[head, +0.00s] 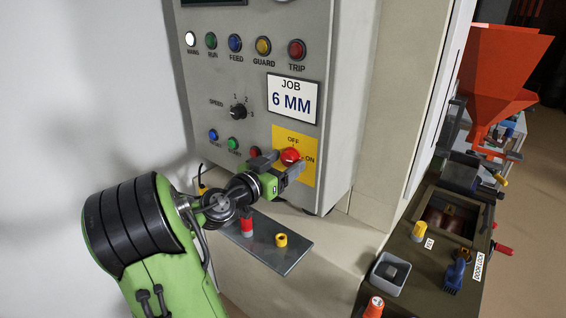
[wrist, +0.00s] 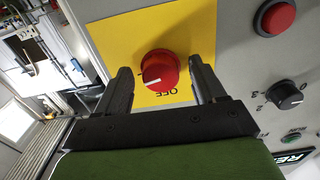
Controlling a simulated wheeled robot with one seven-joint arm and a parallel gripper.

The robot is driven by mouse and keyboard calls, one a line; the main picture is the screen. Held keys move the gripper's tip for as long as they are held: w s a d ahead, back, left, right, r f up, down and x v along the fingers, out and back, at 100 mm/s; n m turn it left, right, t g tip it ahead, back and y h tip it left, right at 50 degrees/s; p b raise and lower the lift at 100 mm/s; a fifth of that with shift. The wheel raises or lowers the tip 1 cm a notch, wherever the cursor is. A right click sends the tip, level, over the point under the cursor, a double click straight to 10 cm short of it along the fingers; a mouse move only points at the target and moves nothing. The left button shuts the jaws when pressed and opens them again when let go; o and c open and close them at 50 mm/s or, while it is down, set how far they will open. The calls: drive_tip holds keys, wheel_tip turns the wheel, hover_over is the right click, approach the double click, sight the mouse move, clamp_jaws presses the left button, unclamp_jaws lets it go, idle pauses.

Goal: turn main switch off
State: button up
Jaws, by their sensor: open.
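The main switch is a red rotary knob (head: 290,156) on a yellow plate (head: 310,172) low on the grey panel, with OFF printed above it and ON at its right. My gripper (head: 285,163) is at the switch, its fingers open. In the wrist view the red knob (wrist: 160,70) sits between the two open fingers, with a visible gap on the right side; contact on the left cannot be told. The knob's white mark points left in that view, toward the ON side. OFF reads upside down below the knob.
A red button (wrist: 275,17) and a black speed selector (head: 238,112) are on the same panel. A dark shelf (head: 285,260) with a red and a yellow piece lies below my gripper. An orange hopper (head: 500,75) stands at the right.

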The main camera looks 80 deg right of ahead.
drive_tip(key=c, duration=1)
drive_tip(key=shift+c, duration=0.2)
drive_tip(key=shift+n, duration=0.4)
drive_tip(key=n, duration=0.3)
drive_tip(key=shift+n, duration=0.4)
drive_tip(key=n+p, duration=0.1)
drive_tip(key=n, duration=0.2)
drive_tip(key=shift+s+a+n, duration=0.1)
drive_tip(key=shift+n, duration=0.2)
drive_tip(key=n+p, duration=0.2)
drive_tip(key=n, duration=0.2)
drive_tip(key=shift+r+n+p, duration=0.15)
drive_tip(key=shift+n+p, duration=0.15)
drive_tip(key=shift+p, duration=0.05)
drive_tip(key=shift+n+p, duration=0.95)
drive_tip(key=shift+n, duration=0.85)
